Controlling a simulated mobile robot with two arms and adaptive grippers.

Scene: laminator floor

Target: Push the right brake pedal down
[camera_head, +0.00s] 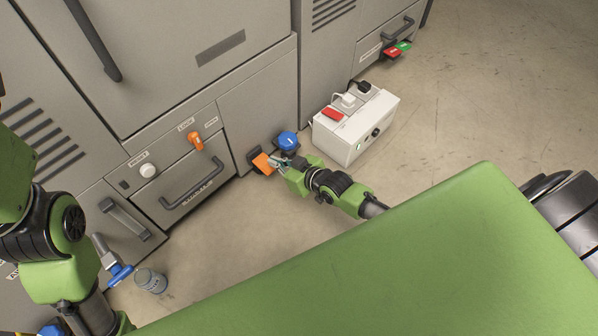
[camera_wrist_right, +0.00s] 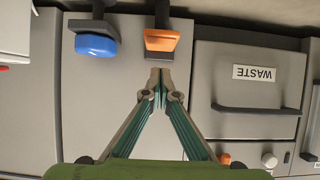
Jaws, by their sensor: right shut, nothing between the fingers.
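Two foot pedals stick out low from the grey machine front: an orange pedal (camera_head: 262,163) and, to its right, a blue pedal (camera_head: 288,141). No label shows which is the brake. My right gripper (camera_head: 279,163) is shut and empty, close beside the orange pedal. In the right wrist view, which is upside down, its fingertips (camera_wrist_right: 160,76) lie just below the orange pedal (camera_wrist_right: 161,40) in the picture, with the blue pedal (camera_wrist_right: 96,45) to the left. I cannot tell whether the fingertips touch the orange pedal.
A white box (camera_head: 355,127) with plugs and a red switch stands on the floor right of the pedals. Red and green pedals (camera_head: 397,49) are farther off. A drawer handle (camera_head: 192,187) juts out at left. A grey cylinder (camera_head: 151,281) stands on the floor. Floor at right is clear.

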